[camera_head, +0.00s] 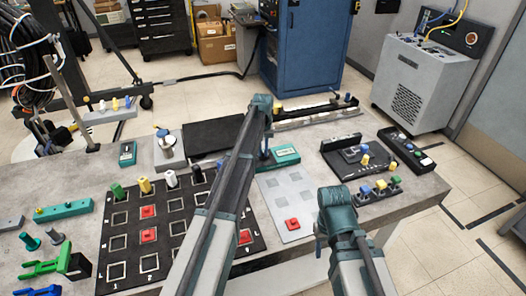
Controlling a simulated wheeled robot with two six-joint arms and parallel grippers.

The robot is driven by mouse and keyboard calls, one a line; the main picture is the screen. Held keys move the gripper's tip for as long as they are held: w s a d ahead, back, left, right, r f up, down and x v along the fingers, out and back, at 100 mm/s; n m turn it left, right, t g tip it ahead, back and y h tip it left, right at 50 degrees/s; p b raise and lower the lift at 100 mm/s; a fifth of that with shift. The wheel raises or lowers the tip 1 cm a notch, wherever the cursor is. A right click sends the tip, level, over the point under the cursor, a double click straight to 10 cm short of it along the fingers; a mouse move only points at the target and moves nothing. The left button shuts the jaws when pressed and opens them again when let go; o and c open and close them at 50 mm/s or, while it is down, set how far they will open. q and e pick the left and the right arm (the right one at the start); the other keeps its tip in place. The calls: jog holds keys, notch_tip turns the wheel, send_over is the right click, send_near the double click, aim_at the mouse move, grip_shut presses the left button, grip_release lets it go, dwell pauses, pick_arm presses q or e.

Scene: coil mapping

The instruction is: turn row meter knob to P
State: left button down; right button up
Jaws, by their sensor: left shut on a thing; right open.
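A teal meter (286,156) with a small light display lies on the table, right of the black grid board (146,272). My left arm reaches far over the board, and my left gripper (265,154) points down at the left end of this meter. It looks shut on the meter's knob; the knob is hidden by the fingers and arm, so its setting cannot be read. A second teal meter (127,154) lies behind the board. My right arm stands at the front right, with its wrist bent; its fingers are hidden.
Red blocks (148,236) sit in the grid, and several coloured pegs (144,184) stand along its back edge. A grey card (275,189) with a red block lies at right. Black trays with knobs (380,187) stand further right. Bare table shows between the card and trays.

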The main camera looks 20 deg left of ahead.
aim_at(263, 153)
pick_arm(q)
jog(key=m, duration=0.4)
jog(key=shift+m, duration=2)
jog(key=c, duration=0.9)
grip_release()
jog(key=shift+o, duration=0.2)
notch_tip(263, 153, up, 14)
jog(key=p, duration=1.3)
jog(key=shift+p, duration=0.4)
